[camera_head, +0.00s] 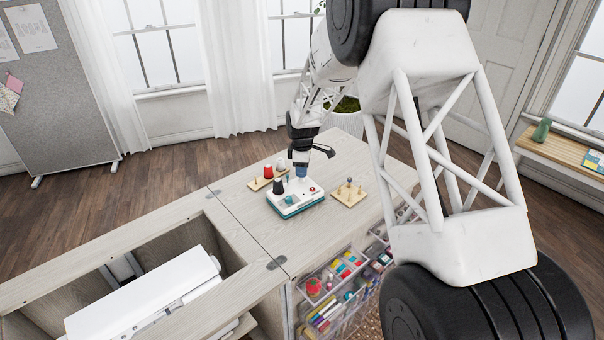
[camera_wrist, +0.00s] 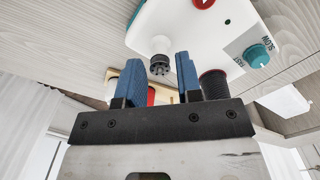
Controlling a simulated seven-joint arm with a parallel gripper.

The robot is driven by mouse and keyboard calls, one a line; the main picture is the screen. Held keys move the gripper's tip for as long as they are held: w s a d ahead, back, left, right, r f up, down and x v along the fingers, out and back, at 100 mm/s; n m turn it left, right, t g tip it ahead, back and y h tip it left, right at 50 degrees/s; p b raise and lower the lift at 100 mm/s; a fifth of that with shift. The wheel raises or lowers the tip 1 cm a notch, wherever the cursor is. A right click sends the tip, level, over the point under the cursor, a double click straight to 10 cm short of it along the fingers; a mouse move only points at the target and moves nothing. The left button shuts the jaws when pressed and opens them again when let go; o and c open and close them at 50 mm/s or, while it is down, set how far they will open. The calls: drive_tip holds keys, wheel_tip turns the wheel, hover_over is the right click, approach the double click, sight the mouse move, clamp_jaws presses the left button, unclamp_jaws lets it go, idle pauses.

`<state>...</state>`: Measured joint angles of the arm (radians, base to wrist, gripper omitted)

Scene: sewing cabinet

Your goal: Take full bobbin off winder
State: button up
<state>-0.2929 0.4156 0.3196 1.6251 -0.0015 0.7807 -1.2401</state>
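The white winder (camera_head: 297,198) with a teal base stands on the cabinet top; its white top (camera_wrist: 200,35) fills the upper wrist view. On it is a small pale cylinder with a dark, holed end (camera_wrist: 160,64), apparently the bobbin on its spindle; the thread fill is hard to judge. My gripper (camera_head: 302,178) is above the winder, pointing down. In the wrist view its blue fingers (camera_wrist: 159,75) are apart, with the bobbin's end showing between them and a gap on each side. In the head view the bobbin is too small or hidden to make out.
A black thread spool (camera_head: 279,187) stands close beside my gripper on the winder. A teal knob (camera_wrist: 257,56) is at the winder's edge. A wooden rack (camera_head: 255,186) with red and white spools is behind; a wooden peg board (camera_head: 349,200) is to the right.

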clamp_jaws()
drive_tip(key=shift+r, duration=0.75)
wheel_tip(320, 180, up, 2)
drive_tip(key=shift+r, duration=0.1)
drive_tip(key=s+d, duration=0.2)
drive_tip(key=s, duration=0.5)
drive_tip(key=s+d+r, duration=0.1)
drive_tip(key=s+d, duration=0.1)
drive_tip(key=s, duration=0.6)
drive_tip(key=shift+s+d+r, duration=0.15)
drive_tip(key=shift+s+d, duration=0.05)
drive_tip(key=shift+d, duration=0.05)
